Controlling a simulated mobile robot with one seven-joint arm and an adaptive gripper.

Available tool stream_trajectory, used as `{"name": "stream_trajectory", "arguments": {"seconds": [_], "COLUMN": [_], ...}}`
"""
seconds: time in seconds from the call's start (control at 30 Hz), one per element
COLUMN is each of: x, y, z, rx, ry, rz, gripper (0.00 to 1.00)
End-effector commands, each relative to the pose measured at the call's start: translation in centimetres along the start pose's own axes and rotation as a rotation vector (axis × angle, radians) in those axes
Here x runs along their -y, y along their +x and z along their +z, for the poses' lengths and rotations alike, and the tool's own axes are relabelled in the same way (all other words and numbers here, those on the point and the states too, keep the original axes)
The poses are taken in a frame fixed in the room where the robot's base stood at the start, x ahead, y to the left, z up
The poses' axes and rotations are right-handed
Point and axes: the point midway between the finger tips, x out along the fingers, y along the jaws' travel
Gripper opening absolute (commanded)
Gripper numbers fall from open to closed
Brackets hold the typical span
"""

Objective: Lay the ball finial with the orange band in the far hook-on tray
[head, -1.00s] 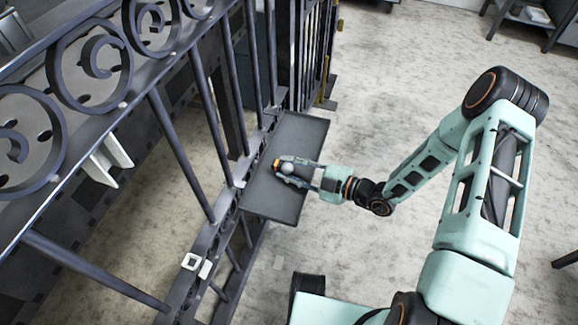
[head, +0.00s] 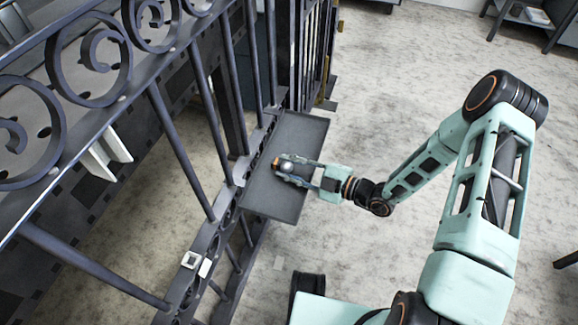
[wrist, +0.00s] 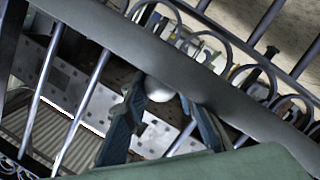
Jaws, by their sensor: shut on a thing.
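The ball finial (head: 287,166) is a shiny grey ball with an orange band (head: 276,161) at its gate-side end in the head view. My gripper (head: 283,169) is shut on it, with a finger on either side. In the wrist view the grey ball (wrist: 159,90) sits between my fingertips (wrist: 165,98); the band is hidden there. A flat dark grey tray (head: 290,130) hangs on the near side of the gate. The finial and fingers appear over its middle; I cannot tell how high above it they are.
The dark iron gate (head: 205,135) with bars and scrolls runs along the left, close to my fingertips. A white bracket (head: 107,158) is on its far side, and a small white square piece (head: 191,260) is on the lower rail. Floor (head: 400,80) right of the tray is clear.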

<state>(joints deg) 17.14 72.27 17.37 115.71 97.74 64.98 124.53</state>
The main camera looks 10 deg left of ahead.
Motion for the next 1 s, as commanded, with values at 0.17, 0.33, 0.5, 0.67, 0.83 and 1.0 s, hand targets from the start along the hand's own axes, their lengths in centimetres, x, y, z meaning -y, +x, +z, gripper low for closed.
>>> {"name": "stream_trajectory", "arguments": {"seconds": [0.17,0.33,0.5,0.67,0.83,1.0], "x": [1.65,1.83,2.0,2.04,2.06,2.16], "y": [-0.07,-0.01,0.05,0.08,0.1,0.07], "z": [1.46,1.69,1.89,1.96,1.97,2.03], "rx": [0.027,0.028,0.027,0.027,0.027,0.028], "ry": [0.006,0.004,0.003,0.001,0.0,0.001], "rz": [-0.025,-0.025,-0.025,-0.025,-0.025,-0.027], "gripper": [0.0,0.0,0.0,0.0,0.27,0.45]}}
